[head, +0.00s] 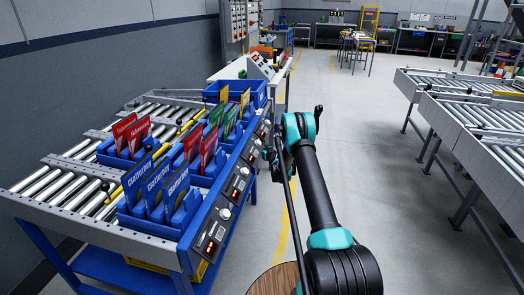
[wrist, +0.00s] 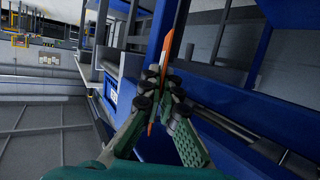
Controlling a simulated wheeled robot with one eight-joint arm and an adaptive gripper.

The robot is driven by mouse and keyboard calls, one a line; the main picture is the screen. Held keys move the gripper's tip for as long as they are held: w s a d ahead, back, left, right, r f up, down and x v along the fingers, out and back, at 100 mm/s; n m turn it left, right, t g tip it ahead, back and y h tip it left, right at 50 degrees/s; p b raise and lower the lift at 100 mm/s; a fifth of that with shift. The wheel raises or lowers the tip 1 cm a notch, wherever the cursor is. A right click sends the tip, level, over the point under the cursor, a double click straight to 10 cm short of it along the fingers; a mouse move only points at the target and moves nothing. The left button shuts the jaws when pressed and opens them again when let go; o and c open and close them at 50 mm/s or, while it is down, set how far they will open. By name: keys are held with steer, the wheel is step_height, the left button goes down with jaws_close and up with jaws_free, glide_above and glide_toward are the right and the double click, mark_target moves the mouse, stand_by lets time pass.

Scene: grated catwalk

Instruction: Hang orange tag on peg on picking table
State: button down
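My gripper (wrist: 160,85) is shut in the wrist view on a thin orange tag (wrist: 167,48), seen nearly edge-on. The tag sticks out beyond the fingertips, and its lower tip shows between the fingers. Blue frame parts stand close around it. In the head view my gripper (head: 273,152) is small and dark, just right of the picking table's front rail; the tag cannot be made out there. The picking table (head: 88,225), with rollers and a blue frame, stands at the left. I cannot make out the peg for certain in either view.
Blue bins (head: 188,212) on the table hold upright blue, red, green and yellow cards. The front rail (head: 222,222) carries several small displays and knobs. A roller conveyor (head: 475,115) stands at the right. The grey floor between is clear.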

steer(key=shift+r, duration=0.25)
steer(key=shift+s+d, duration=0.25)
steer(key=shift+d, duration=0.55)
stand_by(0.4)
steer(key=shift+s+d+r, duration=0.15)
steer(key=shift+d+r, duration=0.1)
steer(key=shift+d, duration=0.25)
steer(key=shift+s+d+r, duration=0.15)
steer(key=shift+d+r, duration=0.05)
steer(key=shift+d, duration=0.25)
stand_by(0.4)
steer(key=shift+d, duration=0.1)
steer(key=shift+s+d, duration=0.2)
steer(key=shift+d, duration=0.3)
steer(key=shift+s+d, duration=0.15)
steer(key=shift+d, duration=0.35)
steer(key=shift+s+d, duration=0.2)
steer(key=shift+d, duration=0.45)
steer(key=shift+s+d, duration=0.1)
steer(key=shift+d, duration=0.2)
steer(key=shift+d, duration=0.1)
steer(key=shift+s+r, duration=0.1)
steer(key=shift+r, duration=0.05)
